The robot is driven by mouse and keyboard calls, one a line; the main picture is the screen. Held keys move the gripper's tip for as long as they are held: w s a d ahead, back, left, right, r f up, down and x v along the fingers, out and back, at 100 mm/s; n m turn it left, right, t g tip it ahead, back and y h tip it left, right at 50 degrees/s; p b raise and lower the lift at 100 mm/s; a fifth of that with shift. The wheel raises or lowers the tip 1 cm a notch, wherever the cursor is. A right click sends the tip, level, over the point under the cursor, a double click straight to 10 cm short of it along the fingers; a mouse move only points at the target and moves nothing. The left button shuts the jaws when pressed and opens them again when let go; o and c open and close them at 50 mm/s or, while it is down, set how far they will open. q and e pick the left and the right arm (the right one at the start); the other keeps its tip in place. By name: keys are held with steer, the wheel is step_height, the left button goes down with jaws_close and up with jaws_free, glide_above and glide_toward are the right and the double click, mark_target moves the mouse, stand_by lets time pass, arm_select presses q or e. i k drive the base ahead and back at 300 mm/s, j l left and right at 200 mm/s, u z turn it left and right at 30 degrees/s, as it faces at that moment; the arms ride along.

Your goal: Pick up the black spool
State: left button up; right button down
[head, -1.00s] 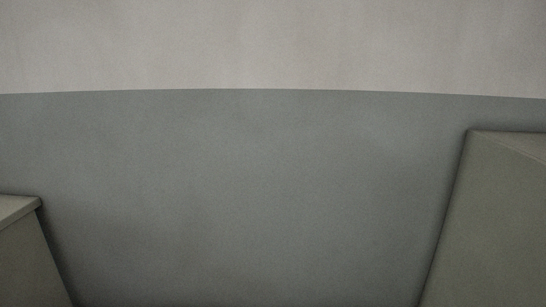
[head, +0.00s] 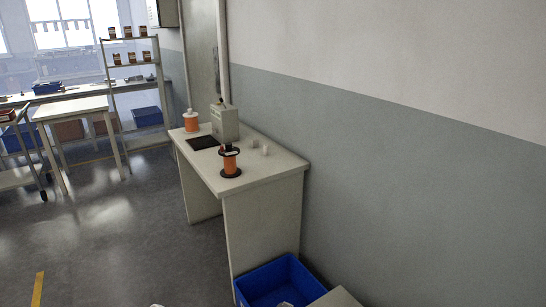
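The black spool (head: 230,171) stands upright on a pale workbench (head: 279,170) against the wall, near its front side. It has black end flanges and orange winding between them. A second spool, with white ends and orange winding (head: 191,125), stands at the far end of the same bench. Neither gripper can be made out in the head view, and nothing is seen touching the black spool.
A grey box (head: 225,122), a dark mat (head: 203,143) and small white pieces (head: 259,148) share the bench. A blue bin (head: 262,291) sits on the floor by its near end. Shelving (head: 133,80) and a white table (head: 70,108) stand at back left. Floor left of the bench is open.

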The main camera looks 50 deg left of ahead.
mark_target(230, 171)
steer(key=u, duration=2)
steer(key=z, duration=0.4)
steer(key=i+j+z, duration=0.2)
steer(key=z, duration=0.2)
steer(key=i+j+z, duration=0.1)
steer(key=j+z, duration=0.3)
steer(key=i+j+z, duration=0.15)
steer(key=z, duration=0.25)
